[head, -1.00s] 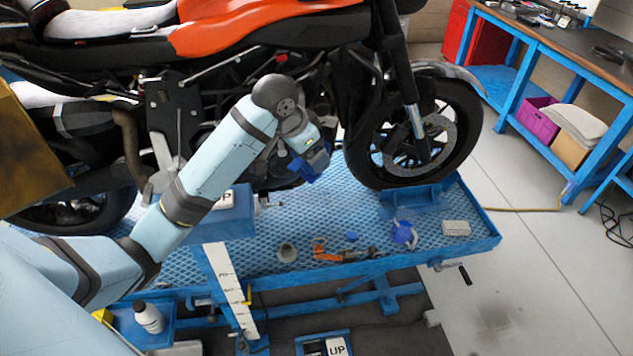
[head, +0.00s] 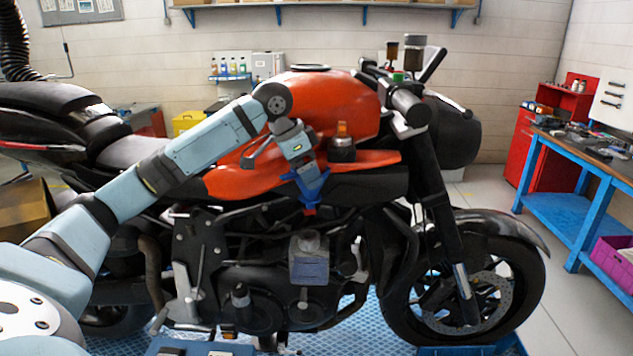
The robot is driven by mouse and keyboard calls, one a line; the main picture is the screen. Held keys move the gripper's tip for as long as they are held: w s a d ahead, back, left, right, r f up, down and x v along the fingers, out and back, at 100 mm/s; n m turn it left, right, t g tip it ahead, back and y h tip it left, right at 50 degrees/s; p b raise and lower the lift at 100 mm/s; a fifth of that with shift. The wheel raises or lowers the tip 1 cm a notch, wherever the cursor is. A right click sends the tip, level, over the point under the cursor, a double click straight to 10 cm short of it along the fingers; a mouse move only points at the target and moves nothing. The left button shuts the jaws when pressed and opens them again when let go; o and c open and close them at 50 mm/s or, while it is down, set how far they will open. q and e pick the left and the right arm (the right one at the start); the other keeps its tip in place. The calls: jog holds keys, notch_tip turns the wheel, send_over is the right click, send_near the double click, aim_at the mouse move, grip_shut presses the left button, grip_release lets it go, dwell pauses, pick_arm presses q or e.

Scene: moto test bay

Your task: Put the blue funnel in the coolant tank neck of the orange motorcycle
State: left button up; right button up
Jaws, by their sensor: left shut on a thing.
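My left gripper (head: 305,168) is shut on a blue piece that looks like the blue funnel (head: 313,188). The funnel tapers downward and is partly hidden by the gripper. It is in front of the side of the orange motorcycle (head: 345,105), just below the orange tank. Lower down in the picture, a grey box-shaped tank with a short neck (head: 309,262) appears to be the coolant tank. The funnel is above this neck in the picture and apart from it. I cannot tell the depth between them. My right gripper is not in view.
A dark cup-like part with an amber top (head: 342,142) sits on the motorcycle's side, right of my gripper. The front fork and handlebar stand further right. A blue workbench (head: 570,165) and red cabinet (head: 525,145) are at the right. Grey floor between is clear.

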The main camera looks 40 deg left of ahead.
aim_at(304, 196)
pick_arm(q)
jog(key=shift+s+f, duration=0.35)
notch_tip(304, 196, down, 4)
jog(key=shift+w+r, duration=0.15)
jog(key=shift+r, duration=0.1)
jog(key=shift+f, duration=0.8)
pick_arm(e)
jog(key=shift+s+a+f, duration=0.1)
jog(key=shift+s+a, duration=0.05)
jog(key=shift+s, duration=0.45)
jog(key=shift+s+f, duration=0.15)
pick_arm(q)
jog(key=shift+f, duration=0.2)
jog(key=shift+f, duration=0.8)
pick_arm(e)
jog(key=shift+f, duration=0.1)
